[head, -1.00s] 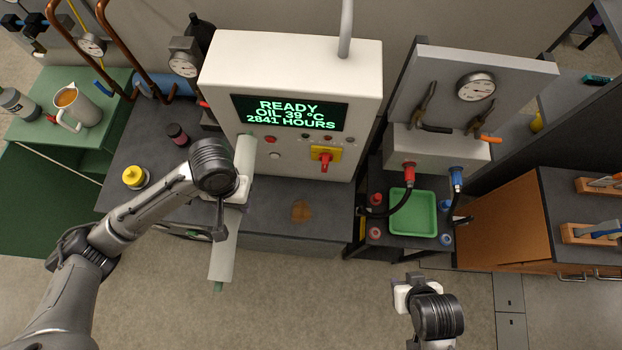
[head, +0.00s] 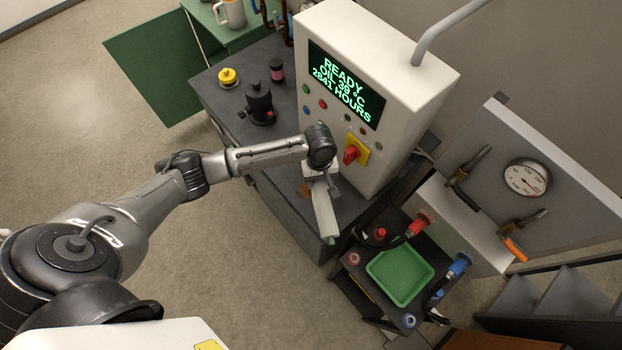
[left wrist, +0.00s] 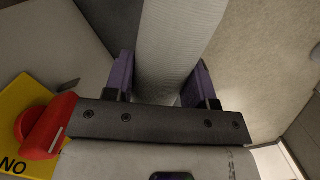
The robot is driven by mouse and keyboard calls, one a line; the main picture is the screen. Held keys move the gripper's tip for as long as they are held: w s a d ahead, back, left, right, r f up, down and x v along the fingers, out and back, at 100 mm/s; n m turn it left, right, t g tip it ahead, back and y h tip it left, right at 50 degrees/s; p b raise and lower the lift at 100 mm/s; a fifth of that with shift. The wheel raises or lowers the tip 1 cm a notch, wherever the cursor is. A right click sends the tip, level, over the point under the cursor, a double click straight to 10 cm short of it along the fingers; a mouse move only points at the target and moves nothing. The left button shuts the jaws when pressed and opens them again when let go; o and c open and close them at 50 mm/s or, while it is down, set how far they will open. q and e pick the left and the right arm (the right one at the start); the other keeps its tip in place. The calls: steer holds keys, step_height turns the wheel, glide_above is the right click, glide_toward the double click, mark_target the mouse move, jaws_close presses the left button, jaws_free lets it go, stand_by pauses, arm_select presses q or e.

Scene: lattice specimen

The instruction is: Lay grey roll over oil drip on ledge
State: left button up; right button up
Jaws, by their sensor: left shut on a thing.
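My left gripper (head: 322,176) is shut on the grey roll (head: 325,212), a pale tube with a green end. The roll points toward the front edge of the dark ledge (head: 283,191), below the control panel. I cannot tell whether it touches the ledge. The brown oil drip (head: 304,189) shows just left of the gripper and roll, partly hidden by them. In the left wrist view the roll (left wrist: 178,40) runs between the two purple fingers (left wrist: 160,88). My right gripper is out of view.
The white control panel (head: 400,85) with a red and yellow switch (head: 354,152) stands close behind the gripper. A green tray (head: 400,274) lies on a dark stand to the right. A black fitting (head: 259,103) and yellow-capped pot (head: 229,78) stand farther left.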

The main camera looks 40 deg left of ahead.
arm_select(q)
steer(key=w+a+f+n+b, duration=0.1)
steer(key=a+f+n, duration=0.1)
steer(key=f, duration=0.2)
steer(key=a+f+n+b, duration=0.1)
steer(key=a+f+n, duration=0.1)
steer(key=f, duration=0.2)
steer(key=w+a+f+n+t+b, duration=0.1)
steer(key=a+f+n, duration=0.1)
steer(key=f, duration=0.3)
steer(key=shift+w+a+f+b, duration=0.1)
steer(key=shift+w+a+b, duration=0.25)
steer(key=shift+b, duration=0.05)
step_height(320, 180, down, 3)
steer(key=b, duration=0.3)
steer(key=shift+b, duration=0.3)
steer(key=shift+f+b, duration=0.7)
steer(key=shift+b, duration=0.4)
steer(key=shift+f, duration=0.35)
steer(key=o, duration=1.1)
